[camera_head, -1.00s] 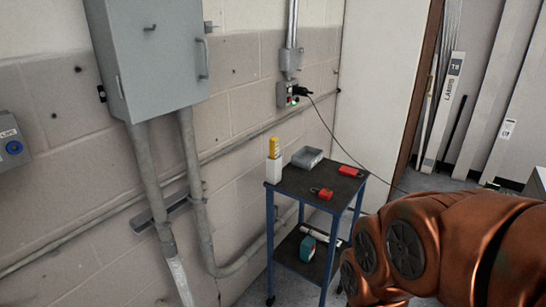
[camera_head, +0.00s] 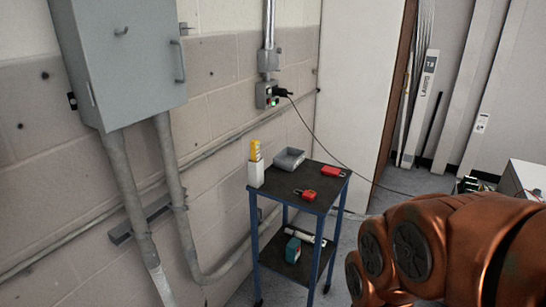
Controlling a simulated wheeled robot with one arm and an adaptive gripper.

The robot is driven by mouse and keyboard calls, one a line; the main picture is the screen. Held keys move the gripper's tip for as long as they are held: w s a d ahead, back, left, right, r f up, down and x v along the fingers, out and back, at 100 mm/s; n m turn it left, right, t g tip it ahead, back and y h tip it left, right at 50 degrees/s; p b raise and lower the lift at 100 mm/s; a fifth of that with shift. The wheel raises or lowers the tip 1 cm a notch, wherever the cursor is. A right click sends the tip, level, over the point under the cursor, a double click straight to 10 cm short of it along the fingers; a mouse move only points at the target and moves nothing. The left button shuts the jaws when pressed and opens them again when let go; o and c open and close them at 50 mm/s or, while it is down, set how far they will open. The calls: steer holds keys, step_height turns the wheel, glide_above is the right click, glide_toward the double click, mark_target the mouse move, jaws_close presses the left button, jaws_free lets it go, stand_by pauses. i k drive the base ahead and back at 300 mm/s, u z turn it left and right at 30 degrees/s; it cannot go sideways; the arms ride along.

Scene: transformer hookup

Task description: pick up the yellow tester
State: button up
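The yellow tester (camera_head: 255,150) stands upright in a white holder (camera_head: 256,174) at the left corner of the small cart's top shelf. Its yellow upper part shows above the holder; its lower part is hidden inside. My orange-brown arm fills the lower right of the view, to the right of the cart and apart from the tester. My gripper is not in view.
The blue-legged cart (camera_head: 323,200) also bears a grey tray (camera_head: 289,159) and two red padlocks (camera_head: 305,195). A teal item (camera_head: 293,250) and a white tube lie on its lower shelf. A grey cabinet (camera_head: 125,50) and conduits line the wall behind. A black cable runs from the wall outlet.

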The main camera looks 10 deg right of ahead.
mark_target(255, 144)
steer(key=z, duration=0.25)
steer(key=i, duration=1.45)
steer(key=u, duration=2.15)
